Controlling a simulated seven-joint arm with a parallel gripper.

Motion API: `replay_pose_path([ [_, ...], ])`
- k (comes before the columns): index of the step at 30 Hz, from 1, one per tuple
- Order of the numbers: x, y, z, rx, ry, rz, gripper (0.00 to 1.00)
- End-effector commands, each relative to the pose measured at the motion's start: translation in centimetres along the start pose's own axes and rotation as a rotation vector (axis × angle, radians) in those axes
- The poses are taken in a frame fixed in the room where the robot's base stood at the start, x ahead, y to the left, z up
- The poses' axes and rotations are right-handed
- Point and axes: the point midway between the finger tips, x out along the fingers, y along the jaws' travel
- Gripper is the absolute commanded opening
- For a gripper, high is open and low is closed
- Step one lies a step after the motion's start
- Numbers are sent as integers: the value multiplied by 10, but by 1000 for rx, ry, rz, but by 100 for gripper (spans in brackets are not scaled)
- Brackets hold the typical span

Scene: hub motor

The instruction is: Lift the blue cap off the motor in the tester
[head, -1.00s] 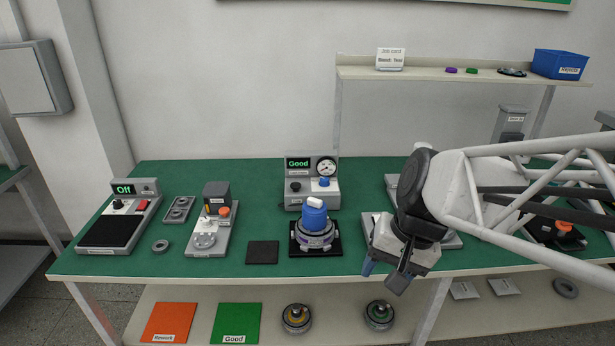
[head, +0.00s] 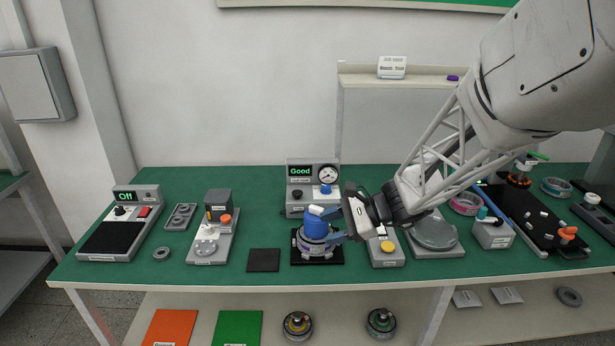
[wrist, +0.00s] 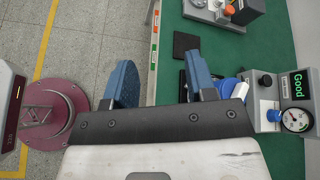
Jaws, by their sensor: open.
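The blue cap (head: 314,228) with a white top stands upright on the motor (head: 317,248), which sits on the black tester base (head: 331,255). My gripper (head: 336,225) is open and reaches in from the right, its blue fingers close to the cap's right side. Whether a finger touches the cap cannot be told. In the wrist view my gripper (wrist: 163,84) has nothing visible between its fingers. There the cap (wrist: 226,88) is mostly hidden behind the right finger.
The tester's display box (head: 313,190), reading "Good", stands just behind the motor. A grey fixture with a yellow button (head: 387,247) lies below my wrist on the right. A dark flat pad (head: 264,260) is to the left. The front table edge is close.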

Motion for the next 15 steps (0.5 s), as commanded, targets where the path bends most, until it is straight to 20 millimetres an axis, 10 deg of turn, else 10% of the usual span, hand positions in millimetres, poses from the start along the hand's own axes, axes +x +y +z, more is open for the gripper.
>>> replay_pose_path([
  [15,22,-82,-112,411,-245,-364,51],
])
